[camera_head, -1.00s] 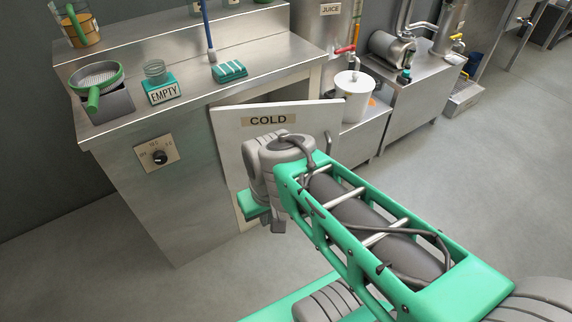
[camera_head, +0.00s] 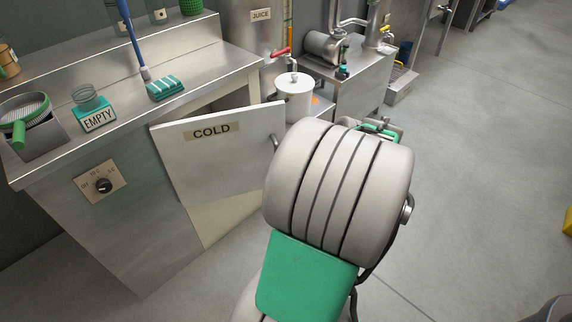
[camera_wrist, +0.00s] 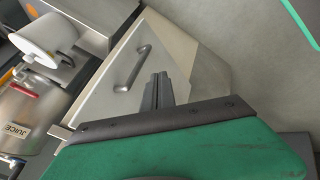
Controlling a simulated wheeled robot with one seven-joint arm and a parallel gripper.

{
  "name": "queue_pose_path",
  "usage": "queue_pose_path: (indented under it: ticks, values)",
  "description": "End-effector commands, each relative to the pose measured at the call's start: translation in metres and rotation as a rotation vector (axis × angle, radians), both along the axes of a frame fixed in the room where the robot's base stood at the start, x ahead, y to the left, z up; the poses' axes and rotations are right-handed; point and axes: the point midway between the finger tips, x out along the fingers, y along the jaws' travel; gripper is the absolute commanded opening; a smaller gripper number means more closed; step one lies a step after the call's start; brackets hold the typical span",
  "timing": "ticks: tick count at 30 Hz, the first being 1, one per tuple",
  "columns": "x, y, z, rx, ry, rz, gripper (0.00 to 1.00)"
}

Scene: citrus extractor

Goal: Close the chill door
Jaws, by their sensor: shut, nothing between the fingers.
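The chill door (camera_head: 225,165) is a white panel labelled COLD on the steel counter's front, with a bar handle (camera_head: 275,142) near its right edge. It stands ajar, with a dark gap above it and a pale interior below. In the wrist view the pale door (camera_wrist: 112,100) and its grey handle (camera_wrist: 132,68) show beyond my gripper. My gripper (camera_wrist: 158,78) is shut and empty, its fingers together in front of the door near the handle. Whether they touch the door I cannot tell. In the head view my arm hides the gripper.
A white bucket (camera_head: 293,98) stands under the juice tap, right of the door. A steel stand (camera_head: 350,80) is farther right.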

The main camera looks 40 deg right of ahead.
Motion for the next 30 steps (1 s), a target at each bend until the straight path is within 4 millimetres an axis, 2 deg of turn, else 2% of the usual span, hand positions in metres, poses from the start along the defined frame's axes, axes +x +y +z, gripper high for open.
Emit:
queue_pose_path:
  ticks: [14,16,21,30]
  values:
    - [0.059,0.004,-0.083,0.006,0.005,0.003,0.00]
    - [0.070,-0.007,-0.079,0.001,0.004,0.002,0.00]
    - [0.085,-0.019,-0.077,0.002,0.004,-0.001,0.00]
    - [0.088,-0.022,-0.075,0.002,0.004,-0.001,0.00]
